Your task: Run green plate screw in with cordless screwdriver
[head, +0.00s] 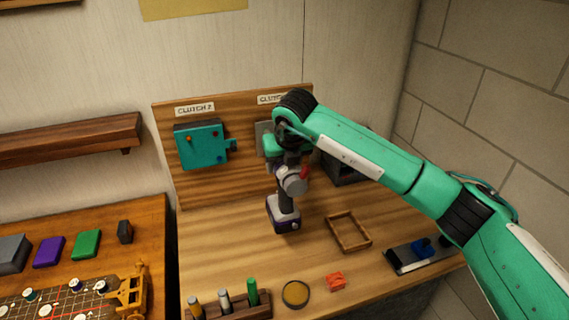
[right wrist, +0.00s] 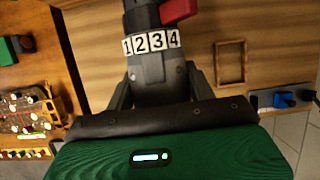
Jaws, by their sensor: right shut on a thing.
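The cordless screwdriver (head: 285,205) is grey with a dark purple base and a red part. It is upright in front of the wooden back panel. My right gripper (head: 291,160) is shut on its upper body; the right wrist view shows the screwdriver's grey body (right wrist: 151,70) between the fingers, with a ring marked 1 2 3 4. A teal-green plate (head: 203,147) is on the panel under the label "CLUTCH 2", with a small orange screw-like spot at its upper left. The screwdriver's tip is hidden by my arm. My left gripper is not in view.
A grey plate (head: 262,137) on the panel is mostly hidden behind my gripper. An empty wooden frame (head: 334,233), a round dish (head: 295,309) and a red block (head: 336,280) are on the bench. A holder (head: 228,309) with coloured handles stands at the front.

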